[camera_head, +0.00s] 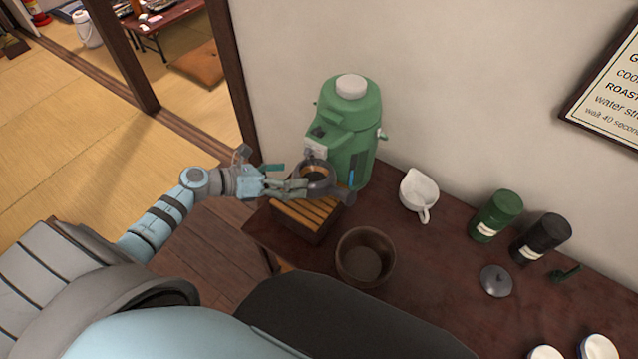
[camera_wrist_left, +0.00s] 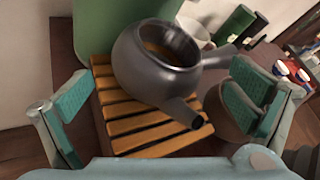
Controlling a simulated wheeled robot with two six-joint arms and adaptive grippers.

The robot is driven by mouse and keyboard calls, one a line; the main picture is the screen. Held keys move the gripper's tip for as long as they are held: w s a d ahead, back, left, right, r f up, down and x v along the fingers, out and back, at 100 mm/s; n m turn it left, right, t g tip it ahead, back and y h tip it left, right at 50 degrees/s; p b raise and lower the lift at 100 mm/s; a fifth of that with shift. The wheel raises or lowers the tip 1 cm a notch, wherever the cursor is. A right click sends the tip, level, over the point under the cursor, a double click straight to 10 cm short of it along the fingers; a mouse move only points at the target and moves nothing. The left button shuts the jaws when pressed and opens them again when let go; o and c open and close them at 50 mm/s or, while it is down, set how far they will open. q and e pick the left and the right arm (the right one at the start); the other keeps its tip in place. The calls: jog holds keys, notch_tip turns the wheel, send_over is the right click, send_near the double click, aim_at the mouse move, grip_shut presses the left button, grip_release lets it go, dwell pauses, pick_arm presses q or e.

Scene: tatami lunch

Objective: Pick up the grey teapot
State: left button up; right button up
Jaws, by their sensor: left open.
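The grey teapot (camera_head: 321,188) has no lid on and stands on a slatted wooden stand (camera_head: 307,222), in front of the green dispenser. Brown contents show through its open top. In the left wrist view the teapot (camera_wrist_left: 150,75) is ahead of the fingers, with its spout toward the lower right and a side handle toward the upper right. My left gripper (camera_head: 291,182) is open beside the teapot, on its left in the head view. In the wrist view its green-padded fingers (camera_wrist_left: 165,108) are wide apart with nothing between the tips. My right gripper is not in view.
The green dispenser (camera_head: 350,130) stands close behind the teapot. A brown bowl (camera_head: 365,257) is in front of the stand. A white pitcher (camera_head: 418,193), green canister (camera_head: 495,216), black canister (camera_head: 541,238) and grey lid (camera_head: 496,281) stand rightward on the dark table (camera_head: 440,270).

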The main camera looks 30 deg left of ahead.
pick_arm(q)
jog(key=x, duration=0.4)
jog(key=shift+w+d+f, duration=0.1)
jog(key=shift+w, duration=0.3)
jog(key=shift+s, duration=0.1)
jog(key=c, duration=1.5)
jog(key=shift+o, duration=0.2)
